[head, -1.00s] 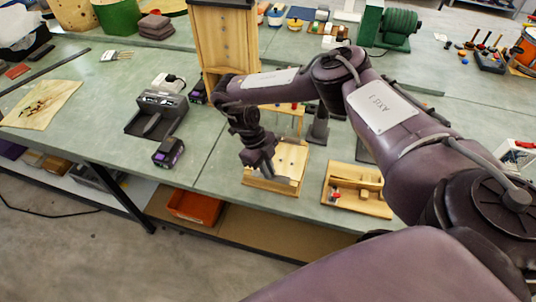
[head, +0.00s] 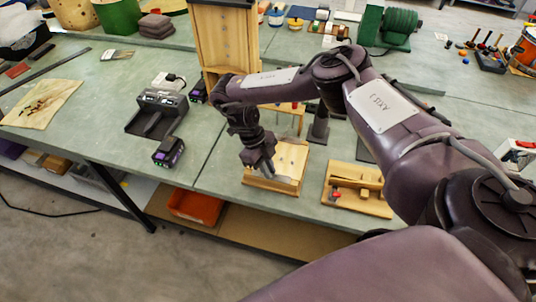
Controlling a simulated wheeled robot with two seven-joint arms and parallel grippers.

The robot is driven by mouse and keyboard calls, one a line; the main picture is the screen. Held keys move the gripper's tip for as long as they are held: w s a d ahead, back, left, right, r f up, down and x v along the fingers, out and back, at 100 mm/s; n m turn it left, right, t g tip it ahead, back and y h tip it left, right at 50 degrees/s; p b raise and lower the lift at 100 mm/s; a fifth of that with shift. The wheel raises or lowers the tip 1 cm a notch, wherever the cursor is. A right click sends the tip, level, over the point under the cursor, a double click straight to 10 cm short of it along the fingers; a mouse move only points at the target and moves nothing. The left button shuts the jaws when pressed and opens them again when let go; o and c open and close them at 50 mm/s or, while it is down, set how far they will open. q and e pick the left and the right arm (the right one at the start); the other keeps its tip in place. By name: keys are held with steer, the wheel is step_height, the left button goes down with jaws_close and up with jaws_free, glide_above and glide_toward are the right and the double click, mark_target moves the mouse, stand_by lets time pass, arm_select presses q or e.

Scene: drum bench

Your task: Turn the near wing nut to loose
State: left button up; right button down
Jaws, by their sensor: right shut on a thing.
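My right gripper (head: 263,168) points down over a small wooden board (head: 291,165) near the front edge of the bench. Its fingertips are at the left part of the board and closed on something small. The wing nut itself is too small and too covered by the fingers to make out. My left gripper is not in view.
A wooden tray (head: 372,207) with small parts lies to the right of the board. A black charger (head: 156,115) and a battery pack (head: 168,152) stand to the left. A tall wooden box (head: 222,38) rises behind my right wrist. The bench between charger and board is clear.

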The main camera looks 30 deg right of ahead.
stand_by(0.7)
steer(key=c, duration=1.5)
jaws_free()
steer(key=shift+o, duration=0.2)
steer(key=shift+w, duration=0.1)
steer(key=v, duration=0.7)
steer(key=shift+r+b, duration=0.35)
